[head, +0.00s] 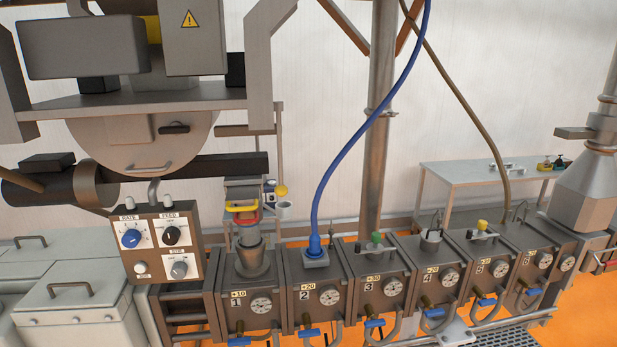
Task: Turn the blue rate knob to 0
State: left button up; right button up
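The blue rate knob (131,238) is on the upper left of a control panel (192,262), under the label RATE. It sits on a white dial, and its exact setting is too small to read. A black knob (171,235) under the label FEED is to its right. A grey knob (179,270) and a small white button (141,268) are below. Neither of my grippers shows in the head view.
A row of numbered grey barrel blocks (323,306) with gauges and blue-handled valves runs right from the panel. A blue hose (366,125) rises from block 2. A grey hopper machine (120,60) hangs above the panel. A table (490,175) stands at the back right.

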aim_at(131, 238)
jog(key=u, duration=1.3)
